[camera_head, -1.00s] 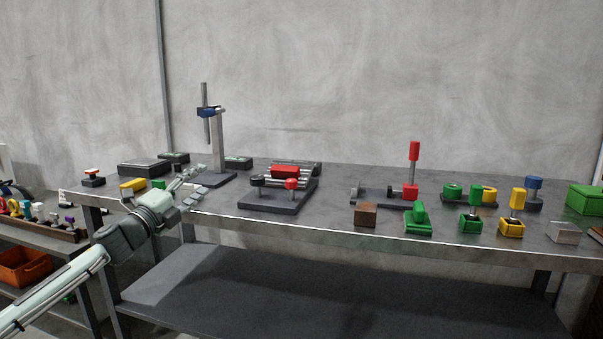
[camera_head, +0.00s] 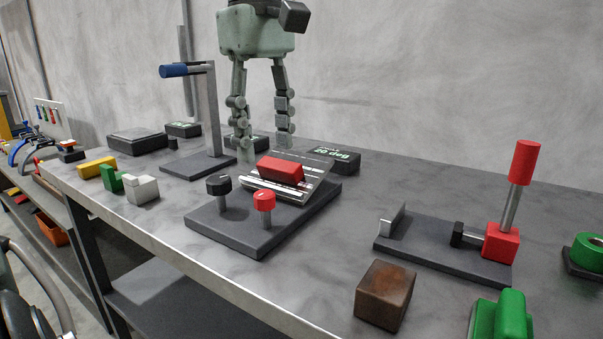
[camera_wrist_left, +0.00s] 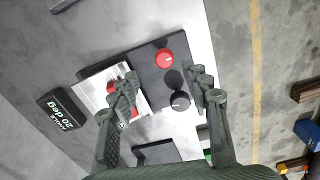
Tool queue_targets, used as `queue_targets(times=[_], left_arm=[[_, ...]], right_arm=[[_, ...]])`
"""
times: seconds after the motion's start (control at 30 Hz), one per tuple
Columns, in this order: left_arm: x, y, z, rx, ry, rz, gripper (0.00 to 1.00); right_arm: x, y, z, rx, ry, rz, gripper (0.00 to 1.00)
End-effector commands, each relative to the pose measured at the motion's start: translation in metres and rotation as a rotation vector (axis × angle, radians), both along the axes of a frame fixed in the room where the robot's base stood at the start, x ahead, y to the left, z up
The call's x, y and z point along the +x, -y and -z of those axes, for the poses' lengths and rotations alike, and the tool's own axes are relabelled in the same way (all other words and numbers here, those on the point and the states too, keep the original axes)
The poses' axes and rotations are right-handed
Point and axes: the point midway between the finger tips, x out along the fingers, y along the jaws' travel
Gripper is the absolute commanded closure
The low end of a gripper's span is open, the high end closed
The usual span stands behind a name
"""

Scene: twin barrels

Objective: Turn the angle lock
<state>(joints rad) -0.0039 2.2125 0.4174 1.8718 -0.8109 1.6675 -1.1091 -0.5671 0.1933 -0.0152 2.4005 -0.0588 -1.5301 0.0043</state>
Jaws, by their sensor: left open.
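The angle fixture has a dark base (camera_head: 245,235), a black knob (camera_head: 219,188), a red knob (camera_head: 264,202) and a tilted silver plate (camera_head: 312,182) carrying a red block (camera_head: 280,170). A display behind it (camera_head: 335,157) reads 20 deg. I cannot tell which knob is the lock. My left gripper (camera_head: 264,150) is open and points down, apart from both knobs. In the left wrist view my left gripper (camera_wrist_left: 165,80) has the red knob (camera_wrist_left: 165,58) and black knob (camera_wrist_left: 180,100) between its fingers; one finger overlaps the red block.
A post stand with a blue handle (camera_head: 178,70) is left of the gripper. A red-handled lever fixture (camera_head: 445,250), a brown block (camera_head: 384,295) and a green part (camera_head: 500,318) are at right. Yellow, green and white blocks (camera_head: 142,190) lie left. The table's front edge is near the fixture.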

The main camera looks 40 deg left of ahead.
Motion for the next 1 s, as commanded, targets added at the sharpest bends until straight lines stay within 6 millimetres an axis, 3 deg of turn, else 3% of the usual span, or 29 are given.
queue_targets(times=[0.17,0.4,0.53,0.93,1.0], left_arm=[[-0.006,-0.003,0.013,0.04,-0.023,0.017,0.52],[-0.006,-0.002,0.052,0.037,-0.021,0.015,0.52],[-0.006,-0.003,0.067,0.037,-0.02,0.014,0.52],[-0.005,-0.002,0.076,0.035,-0.018,0.013,0.52],[-0.005,-0.002,0.076,0.035,-0.018,0.013,0.61]], right_arm=[[-0.005,0.0,-0.004,-0.002,-0.001,0.002,0.0],[-0.008,-0.001,-0.016,-0.005,0.013,0.001,0.0],[0.002,-0.008,-0.018,0.008,0.056,-0.016,0.0],[0.009,-0.012,-0.019,0.016,0.086,-0.027,0.0],[0.009,-0.012,-0.019,0.016,0.086,-0.027,0.0]])
